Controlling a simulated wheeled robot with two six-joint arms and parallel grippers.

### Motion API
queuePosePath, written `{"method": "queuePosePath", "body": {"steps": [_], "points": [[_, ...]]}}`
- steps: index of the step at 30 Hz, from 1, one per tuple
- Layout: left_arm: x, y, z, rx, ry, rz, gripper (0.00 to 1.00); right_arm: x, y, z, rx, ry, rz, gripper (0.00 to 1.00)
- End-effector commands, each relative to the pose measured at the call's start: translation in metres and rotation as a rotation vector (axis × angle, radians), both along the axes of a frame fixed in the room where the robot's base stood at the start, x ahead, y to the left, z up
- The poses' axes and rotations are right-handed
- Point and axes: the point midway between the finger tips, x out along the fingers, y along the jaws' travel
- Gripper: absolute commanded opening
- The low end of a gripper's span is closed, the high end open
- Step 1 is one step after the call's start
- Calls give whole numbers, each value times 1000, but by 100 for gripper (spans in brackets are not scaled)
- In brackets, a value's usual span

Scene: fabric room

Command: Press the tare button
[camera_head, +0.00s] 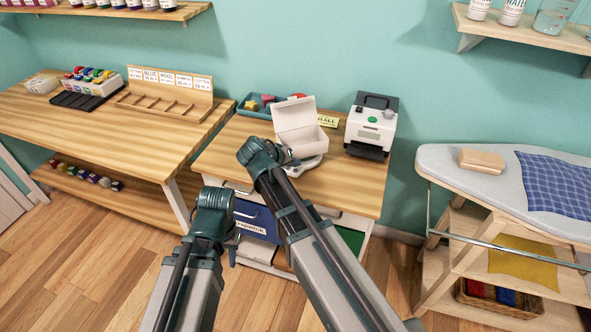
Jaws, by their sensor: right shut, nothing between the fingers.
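A small scale (309,163) stands near the front of the middle cabinet top, with an open white box (302,125) on or just behind it. My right gripper (291,157) is shut and empty at the scale's front left, close to or touching it. My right wrist covers part of the scale's front, and I cannot make out the tare button. My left gripper (233,258) hangs low in front of the cabinet drawers, away from the scale; its fingers are too hidden to judge.
A white label printer (371,128) with a green button stands right of the box. A blue tray (252,110) with coloured items and a yellow sign (327,120) are behind. A wooden workbench (60,115) is at left, an ironing board (445,160) at right.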

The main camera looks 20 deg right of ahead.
Motion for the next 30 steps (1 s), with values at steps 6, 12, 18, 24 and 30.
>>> {"method": "queuePosePath", "body": {"steps": [6,12,18,24,30], "points": [[0,0,0,0,0,0,33,0,0,0,0,0,0,0],[0,0,-1,0,0,0,33,0,0,-1,0,0,0,0],[0,0,-8,0,0,0,33,0,0,-8,0,0,0,0],[0,0,-9,0,0,0,33,0,0,-9,0,0,0,0],[0,0,-9,0,0,0,33,0,0,-9,0,0,0,0]]}}
